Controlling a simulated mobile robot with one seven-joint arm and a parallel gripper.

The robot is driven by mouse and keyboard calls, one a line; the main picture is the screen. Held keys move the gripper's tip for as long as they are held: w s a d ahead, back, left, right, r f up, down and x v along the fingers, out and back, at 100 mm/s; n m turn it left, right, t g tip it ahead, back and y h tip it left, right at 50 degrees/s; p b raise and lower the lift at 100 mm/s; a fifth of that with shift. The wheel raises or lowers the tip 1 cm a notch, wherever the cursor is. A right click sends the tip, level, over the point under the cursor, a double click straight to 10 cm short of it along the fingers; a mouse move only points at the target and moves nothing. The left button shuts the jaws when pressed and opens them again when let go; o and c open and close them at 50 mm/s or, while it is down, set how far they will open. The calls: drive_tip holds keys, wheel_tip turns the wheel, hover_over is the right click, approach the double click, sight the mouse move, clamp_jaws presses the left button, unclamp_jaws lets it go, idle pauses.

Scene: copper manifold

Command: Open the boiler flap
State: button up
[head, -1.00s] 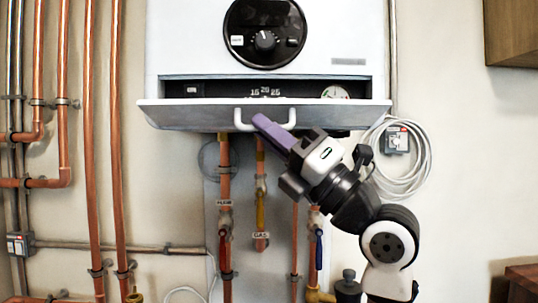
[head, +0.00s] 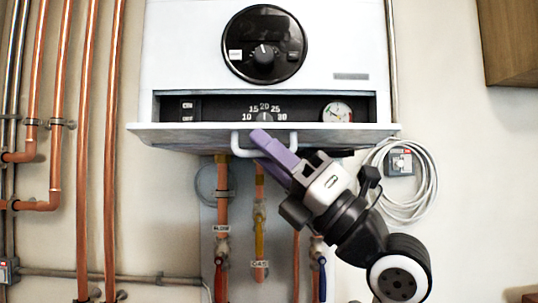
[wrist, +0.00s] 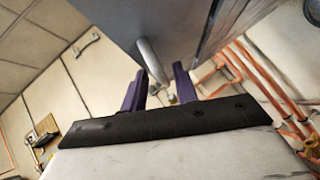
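The white boiler (head: 180,70) hangs on the wall in the head view. Its flap (head: 180,134) is swung down at the lower front and stands out nearly level, baring a dark recess with a dial scale and a round gauge. The white bar handle (head: 236,147) is on the flap's front. My gripper (head: 268,146) is at the handle from below right, its purple fingers overlapping it. In the wrist view the fingers (wrist: 160,82) are apart, with the handle (wrist: 152,60) in the gap between them. Contact between fingers and handle cannot be told.
Copper pipes (head: 83,150) run up the wall at left. Pipes with valves (head: 222,245) hang below the boiler. A coiled white cable (head: 425,190) hangs by a socket at right. A wooden cabinet (head: 510,40) is at the upper right.

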drive_tip(key=v, duration=1.3)
drive_tip(key=shift+s+d+f+b, duration=0.15)
drive_tip(key=shift+d+f+b, duration=0.1)
drive_tip(key=shift+b, duration=0.2)
drive_tip(key=shift+c, duration=0.3)
